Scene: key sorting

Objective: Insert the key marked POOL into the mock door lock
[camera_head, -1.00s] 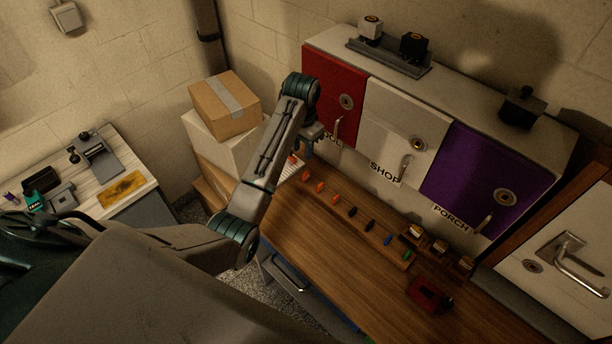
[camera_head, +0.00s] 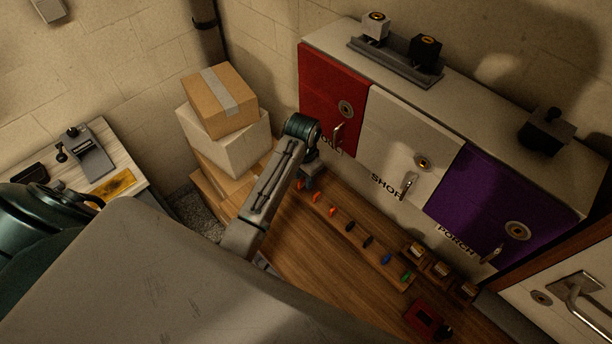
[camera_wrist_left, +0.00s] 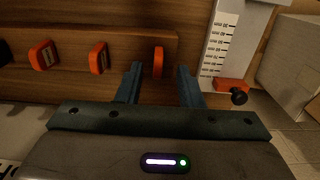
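Several keys with coloured heads stand in a row on a wooden strip (camera_head: 377,262); any markings on them are too small to read. My left gripper (camera_head: 307,184) is at the left end of the row in the head view. In the left wrist view its fingers (camera_wrist_left: 160,85) are open, with an orange key (camera_wrist_left: 158,62) in line with the gap between them, not gripped. Two more orange keys (camera_wrist_left: 98,58) stand to its left there. A white door with a lever handle and a lock cylinder (camera_head: 541,298) is at the lower right. My right gripper is out of view.
A red cabinet door (camera_head: 325,90), a white one (camera_head: 395,130) and a purple one (camera_head: 475,200) line the wall behind the bench. Cardboard boxes (camera_head: 215,105) stand left of the arm. A red object (camera_head: 425,318) lies on the bench.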

